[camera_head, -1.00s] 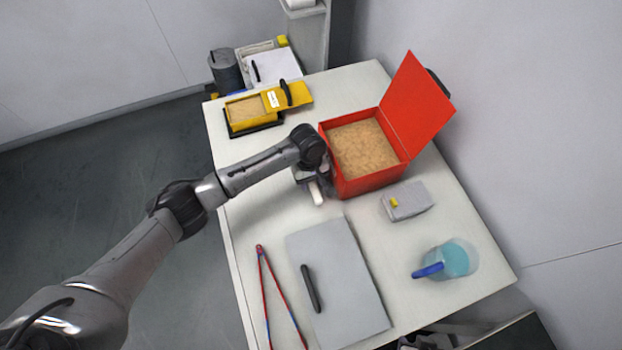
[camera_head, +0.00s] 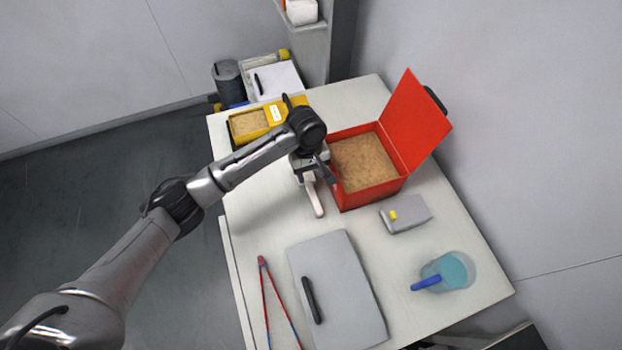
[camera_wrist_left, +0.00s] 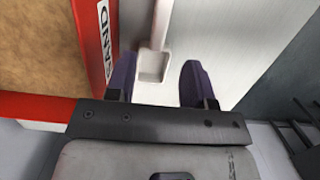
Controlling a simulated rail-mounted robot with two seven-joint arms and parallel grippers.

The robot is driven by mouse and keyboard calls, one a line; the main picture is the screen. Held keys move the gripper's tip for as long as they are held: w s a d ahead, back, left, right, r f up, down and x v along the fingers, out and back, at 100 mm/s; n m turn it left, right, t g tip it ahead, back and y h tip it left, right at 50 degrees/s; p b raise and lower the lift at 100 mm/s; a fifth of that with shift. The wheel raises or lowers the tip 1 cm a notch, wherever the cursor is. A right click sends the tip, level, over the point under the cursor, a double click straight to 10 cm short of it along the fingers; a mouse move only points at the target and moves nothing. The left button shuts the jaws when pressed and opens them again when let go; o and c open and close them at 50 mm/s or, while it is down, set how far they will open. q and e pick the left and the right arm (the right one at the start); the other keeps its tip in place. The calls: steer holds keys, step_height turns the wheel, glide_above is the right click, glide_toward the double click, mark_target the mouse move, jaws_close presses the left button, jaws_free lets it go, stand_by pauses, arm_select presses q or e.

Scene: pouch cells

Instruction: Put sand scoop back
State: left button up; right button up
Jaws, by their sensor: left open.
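The white sand scoop (camera_head: 316,200) lies on the table along the near left side of the red sand box (camera_head: 371,194). Its handle points toward the front, and its other end is partly hidden by my gripper. My left gripper (camera_head: 318,175) is over that end, close to the box wall. In the left wrist view, the scoop's square pan (camera_wrist_left: 152,66) shows between and just beyond the open fingers (camera_wrist_left: 160,72). I see no finger closed on it. The red box, full of sand, stands open with its lid tilted back. My right gripper is not in view.
A yellow sand container (camera_head: 250,123) is behind my wrist. A grey block (camera_head: 408,216), a jug with blue liquid (camera_head: 452,270), a grey board (camera_head: 345,300) and red-blue tongs (camera_head: 268,290) lie nearer. Table left of the scoop is bare.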

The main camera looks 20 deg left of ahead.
arm_select(q)
steer(key=shift+w+a+r, duration=0.1)
steer(key=shift+a+r, duration=0.05)
steer(key=shift+r, duration=0.85)
stand_by(0.6)
